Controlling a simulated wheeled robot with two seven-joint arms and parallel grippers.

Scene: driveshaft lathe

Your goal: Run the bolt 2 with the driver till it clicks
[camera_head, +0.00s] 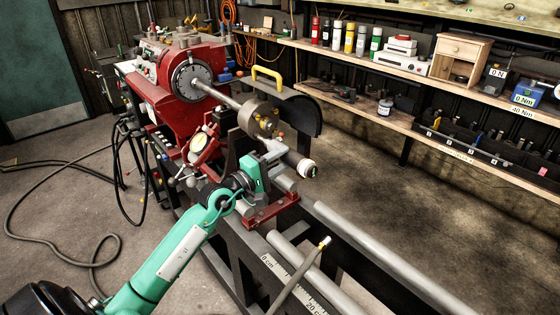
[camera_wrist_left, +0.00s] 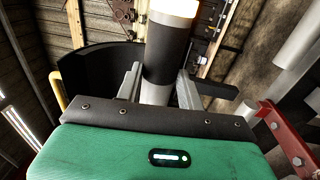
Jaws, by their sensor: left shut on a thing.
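My left gripper (camera_head: 274,154) is shut on the driver, a cylinder with dark and pale bands (camera_head: 306,168), beside the lathe's coupling. In the left wrist view the driver (camera_wrist_left: 166,52) stands between the two grey fingers, with its bright end at the top edge. In the head view it lies slanted, its pale end toward the lower right. The grey round coupling (camera_head: 258,118) on the shaft (camera_head: 222,96) carries small orange-yellow bolt heads. I cannot tell which is bolt 2, or whether the driver's tip touches a bolt. My right gripper is not in view.
The red lathe headstock (camera_head: 195,82) stands behind. A red bracket (camera_head: 270,212) sits on the rails below my gripper. Shelves with bottles and tools line the right wall.

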